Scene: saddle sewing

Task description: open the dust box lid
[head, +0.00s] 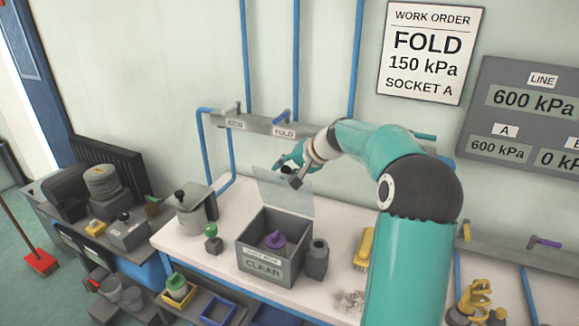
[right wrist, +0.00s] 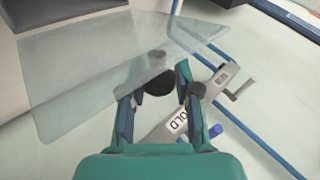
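The dust box (head: 262,258) is a grey open-topped box with a "CLEAR" label, standing on the white bench in the head view. A purple knobbed piece (head: 275,240) sits inside it. Its clear lid (head: 287,193) stands raised at the back of the box, and the lid also shows as a translucent sheet in the right wrist view (right wrist: 95,75). My right gripper (head: 290,174) is at the lid's upper edge. My left gripper is not in view.
A grey lidded pot (head: 196,215) and a green-knobbed block (head: 212,240) stand left of the box. A grey block with a socket (head: 317,258) and a yellow brush (head: 364,248) are on its right. A wall rail labelled "FOLD" (head: 283,131) runs behind the gripper.

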